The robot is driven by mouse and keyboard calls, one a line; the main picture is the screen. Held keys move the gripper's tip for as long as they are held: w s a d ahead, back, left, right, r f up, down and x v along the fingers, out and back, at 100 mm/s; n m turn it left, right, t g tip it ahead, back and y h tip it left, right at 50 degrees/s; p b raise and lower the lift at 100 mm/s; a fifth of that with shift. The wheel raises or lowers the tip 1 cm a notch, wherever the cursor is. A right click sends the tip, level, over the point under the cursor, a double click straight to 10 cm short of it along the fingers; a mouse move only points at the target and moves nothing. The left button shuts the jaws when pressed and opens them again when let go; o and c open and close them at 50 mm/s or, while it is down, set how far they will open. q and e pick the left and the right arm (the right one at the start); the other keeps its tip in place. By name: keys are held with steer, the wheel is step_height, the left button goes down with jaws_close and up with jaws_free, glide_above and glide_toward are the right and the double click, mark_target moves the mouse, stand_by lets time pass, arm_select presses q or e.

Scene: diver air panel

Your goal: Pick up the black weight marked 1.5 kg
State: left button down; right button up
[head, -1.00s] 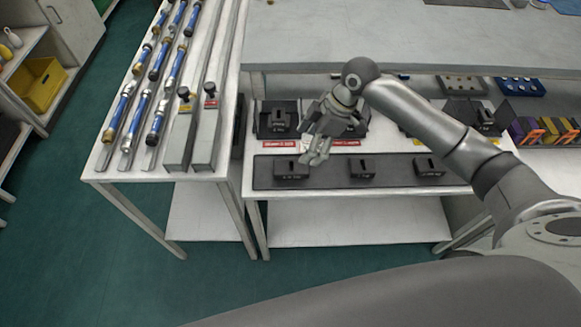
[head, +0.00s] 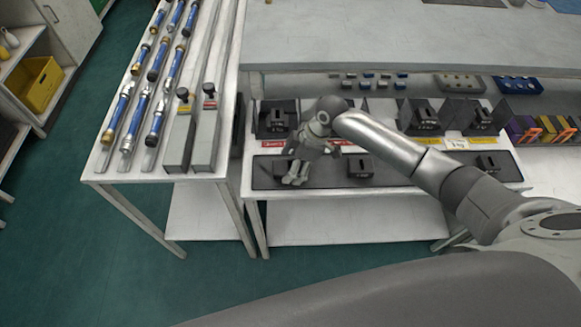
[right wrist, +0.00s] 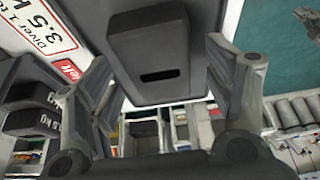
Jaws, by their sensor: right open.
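Several black weights sit on the low white table. One front-row weight (head: 360,168) stands on the dark mat; its marking is too small to read. My right gripper (head: 295,179) points down over the left end of that mat and covers much of what is below it. In the right wrist view my open right gripper (right wrist: 160,72) has its fingers spread to either side of a black weight (right wrist: 147,50) with a dark slot. No marking shows on this weight, so I cannot tell whether it is the 1.5 kg one.
Black weights in dark holders, such as this one (head: 276,120), form the row behind. A label reading 3.5 kg (right wrist: 35,30) shows in the right wrist view. A side table (head: 105,178) with blue cylinders stands at left. My right arm hides part of the mat.

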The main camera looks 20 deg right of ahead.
steer(key=shift+f, duration=0.25)
stand_by(0.4)
jaws_close()
stand_by(0.5)
steer(key=shift+w+r, duration=0.2)
